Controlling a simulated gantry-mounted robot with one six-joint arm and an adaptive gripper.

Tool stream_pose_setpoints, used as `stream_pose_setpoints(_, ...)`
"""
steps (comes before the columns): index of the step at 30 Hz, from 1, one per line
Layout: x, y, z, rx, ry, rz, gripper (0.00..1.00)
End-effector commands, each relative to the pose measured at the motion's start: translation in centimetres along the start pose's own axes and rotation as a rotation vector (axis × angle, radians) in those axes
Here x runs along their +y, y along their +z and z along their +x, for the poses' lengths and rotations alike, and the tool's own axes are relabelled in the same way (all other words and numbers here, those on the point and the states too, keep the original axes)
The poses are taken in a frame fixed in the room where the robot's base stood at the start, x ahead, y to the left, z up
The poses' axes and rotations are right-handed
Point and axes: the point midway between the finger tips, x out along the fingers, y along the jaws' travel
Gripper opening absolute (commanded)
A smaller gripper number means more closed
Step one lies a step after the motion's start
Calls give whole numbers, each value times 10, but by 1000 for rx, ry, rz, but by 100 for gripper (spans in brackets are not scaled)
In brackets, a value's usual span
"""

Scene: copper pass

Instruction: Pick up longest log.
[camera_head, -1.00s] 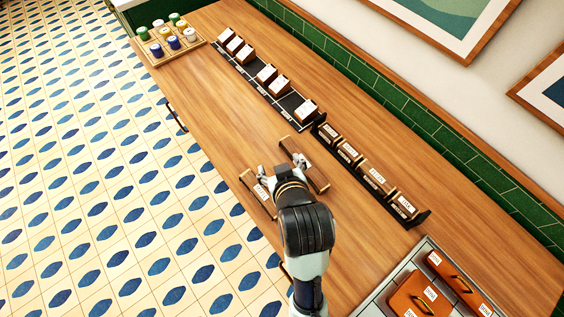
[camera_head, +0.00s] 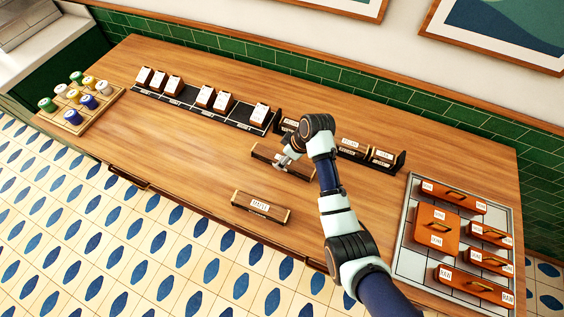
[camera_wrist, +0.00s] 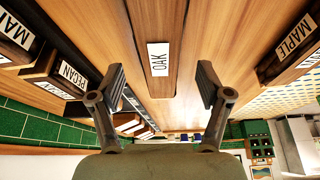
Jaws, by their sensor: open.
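The oak log (camera_head: 266,154) is a dark-sided wooden block with a white label, lying on the counter; in the wrist view its OAK label (camera_wrist: 159,59) faces me between the fingers. My gripper (camera_head: 287,161) is open above it; the wrist view shows the two fingertips (camera_wrist: 161,80) apart, one each side, with nothing held. The maple log (camera_head: 260,206) lies nearer the counter's front edge. It also shows at the right of the wrist view (camera_wrist: 291,42). The pecan log (camera_wrist: 66,76) sits at the left of the wrist view. My arm hides part of the rack of logs.
A black rack (camera_head: 400,162) holds several labelled logs behind my gripper. A long black tray (camera_head: 190,101) with white-labelled blocks stands at the back left. A wooden tray (camera_head: 118,93) of coloured jars is far left. A grey tray (camera_head: 405,255) with orange handled blocks is right.

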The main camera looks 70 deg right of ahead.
Motion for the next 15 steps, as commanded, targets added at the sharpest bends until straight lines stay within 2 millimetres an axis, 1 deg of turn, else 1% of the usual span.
stream_pose_setpoints(1,0,1,13,-3,-4,0,77)
stream_pose_setpoints(3,1,1,25,-2,-3,-1,77)
stream_pose_setpoints(6,1,0,36,-1,-2,-1,77)
stream_pose_setpoints(13,2,0,38,-1,0,-1,77)
stream_pose_setpoints(14,2,0,38,-1,0,-1,75)
stream_pose_setpoints(15,2,0,38,-1,0,-1,69)
